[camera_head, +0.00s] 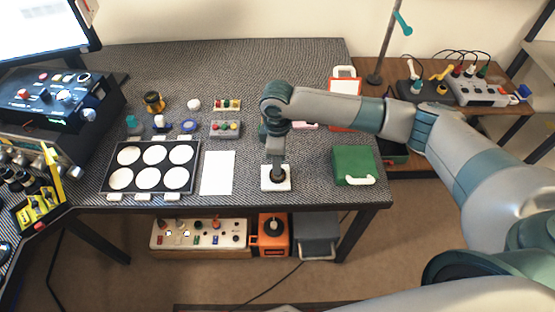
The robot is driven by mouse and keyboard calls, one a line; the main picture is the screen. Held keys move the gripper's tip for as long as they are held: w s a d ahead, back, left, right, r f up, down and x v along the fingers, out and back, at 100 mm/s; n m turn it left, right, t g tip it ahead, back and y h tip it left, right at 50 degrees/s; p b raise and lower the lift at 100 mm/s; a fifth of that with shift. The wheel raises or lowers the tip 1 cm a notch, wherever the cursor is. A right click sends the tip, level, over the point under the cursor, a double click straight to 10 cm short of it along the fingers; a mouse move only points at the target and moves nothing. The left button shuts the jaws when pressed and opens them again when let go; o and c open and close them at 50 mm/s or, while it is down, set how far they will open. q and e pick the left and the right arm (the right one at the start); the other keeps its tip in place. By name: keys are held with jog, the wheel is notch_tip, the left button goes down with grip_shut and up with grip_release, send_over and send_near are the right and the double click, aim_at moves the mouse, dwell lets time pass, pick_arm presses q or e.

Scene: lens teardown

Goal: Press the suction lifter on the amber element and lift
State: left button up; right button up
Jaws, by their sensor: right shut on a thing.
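My right gripper (276,158) points straight down at the front middle of the table. It is shut on a small dark upright piece (278,174), which looks like the suction lifter, though the fingers partly cover it. The piece stands over a white square block (268,185); I cannot tell whether it touches the block. No amber element shows clearly. A black and gold round part (154,101) stands at the back left of the table, far from the gripper. My left gripper is not in view.
A black tray with several white round pads (148,183) lies left, beside a white sheet (218,173). A green box (353,165) stands right of the gripper. Small blue and white parts and two button boxes (225,129) stand behind. The table's front edge is close.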

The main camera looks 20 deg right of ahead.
jog(key=shift+p, duration=0.3)
jog(key=shift+f, duration=0.6)
dwell(1.5)
jog(key=shift+s+f+p, duration=0.1)
jog(key=shift+s+p, duration=0.05)
jog(key=shift+p, duration=0.35)
dwell(2.3)
jog(key=shift+r+p, duration=5.6)
jog(key=shift+p, duration=0.25)
